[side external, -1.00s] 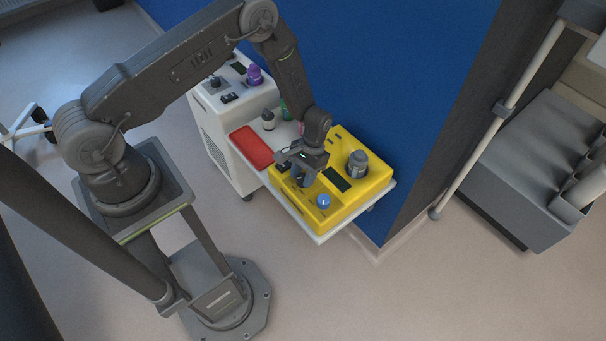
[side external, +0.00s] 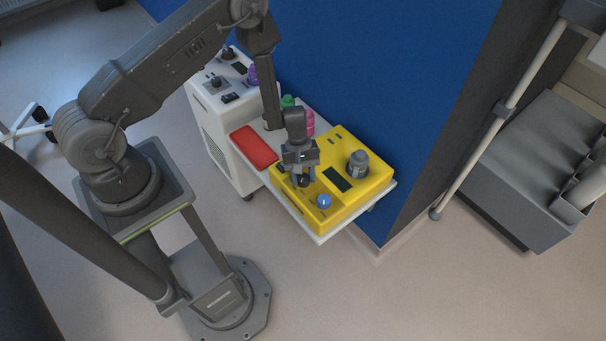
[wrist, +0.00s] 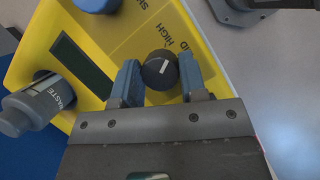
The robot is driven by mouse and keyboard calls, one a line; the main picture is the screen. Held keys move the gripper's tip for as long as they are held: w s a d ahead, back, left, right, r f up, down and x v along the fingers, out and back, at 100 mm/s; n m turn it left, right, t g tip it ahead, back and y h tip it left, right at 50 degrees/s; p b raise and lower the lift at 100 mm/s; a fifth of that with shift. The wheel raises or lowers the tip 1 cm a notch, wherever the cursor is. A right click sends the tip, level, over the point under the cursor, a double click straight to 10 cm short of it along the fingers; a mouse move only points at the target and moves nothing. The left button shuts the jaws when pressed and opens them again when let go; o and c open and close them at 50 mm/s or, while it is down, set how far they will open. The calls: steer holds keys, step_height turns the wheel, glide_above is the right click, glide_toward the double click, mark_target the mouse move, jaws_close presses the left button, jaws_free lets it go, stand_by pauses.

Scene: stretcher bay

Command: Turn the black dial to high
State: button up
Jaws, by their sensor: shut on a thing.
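The black dial (wrist: 159,71) sits on the yellow unit (wrist: 118,22), with a short white mark on its top. In the wrist view the mark points right and slightly up, toward the side where "HIGH" and a partly hidden "ID" are printed. My gripper (wrist: 161,80) has its blue fingers on either side of the dial and is shut on it. In the side view my gripper (side external: 304,181) points down at the front of the yellow unit (side external: 353,205), and the dial is mostly hidden by the fingers.
A blue knob (side external: 323,201) is close beside the gripper. A grey bottle (side external: 357,163) labelled "WASTE" and a dark display (side external: 338,179) are on the unit. The blue wall is behind.

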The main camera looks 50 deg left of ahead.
steer(key=shift+d+n+t, duration=0.1)
steer(key=shift+n+t, duration=0.6)
steer(key=shift+n, duration=0.8)
steer(key=o, duration=0.9)
steer(key=v, duration=1.4)
steer(key=shift+f, duration=0.15)
